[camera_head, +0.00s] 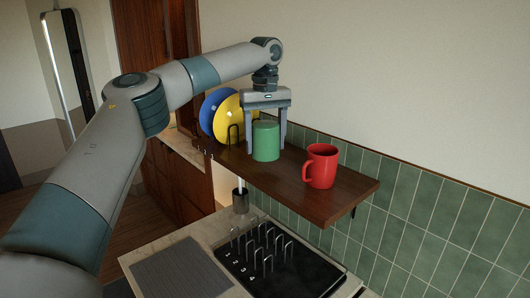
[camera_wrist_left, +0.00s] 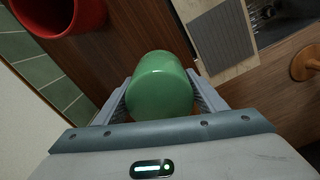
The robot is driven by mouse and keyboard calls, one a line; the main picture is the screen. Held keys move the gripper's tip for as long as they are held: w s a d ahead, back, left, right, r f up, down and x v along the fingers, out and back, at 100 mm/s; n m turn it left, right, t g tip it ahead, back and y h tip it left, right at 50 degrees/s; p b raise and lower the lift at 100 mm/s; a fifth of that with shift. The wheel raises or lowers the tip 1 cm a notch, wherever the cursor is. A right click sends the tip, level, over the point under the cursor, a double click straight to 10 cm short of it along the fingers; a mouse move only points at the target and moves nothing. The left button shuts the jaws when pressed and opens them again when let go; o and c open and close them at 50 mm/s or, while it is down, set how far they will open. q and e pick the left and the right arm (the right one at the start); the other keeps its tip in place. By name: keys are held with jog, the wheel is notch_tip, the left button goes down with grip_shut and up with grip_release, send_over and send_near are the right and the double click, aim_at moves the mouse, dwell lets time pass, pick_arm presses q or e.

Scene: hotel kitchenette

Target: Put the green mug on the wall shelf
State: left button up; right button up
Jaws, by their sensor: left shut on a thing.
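The green mug (camera_head: 265,141) is between the fingers of my left gripper (camera_head: 266,148), which is shut on it. It is over the brown wooden wall shelf (camera_head: 330,201), between the plates and a red mug. Its upper face looks closed, with no opening or handle showing, so it seems upside down. I cannot tell whether its lower edge touches the shelf. In the left wrist view the green mug (camera_wrist_left: 160,84) sits between both fingers, with the shelf (camera_wrist_left: 135,35) behind it. My right gripper is not in view.
A red mug (camera_head: 321,166) stands upright on the shelf to the right. A yellow plate (camera_head: 229,112) and a blue plate (camera_head: 208,107) stand in a rack at the left. Below is a counter (camera_head: 150,255) with a black rack of numbered slots (camera_head: 275,272). Bare shelf lies right of the red mug.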

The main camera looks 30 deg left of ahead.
pick_arm(q)
notch_tip(320, 180, down, 2)
jog(key=shift+f+p, duration=0.2)
jog(key=shift+p, duration=0.8)
jog(key=shift+f, duration=0.65)
jog(key=shift+f, duration=0.15)
jog(key=o, duration=1.3)
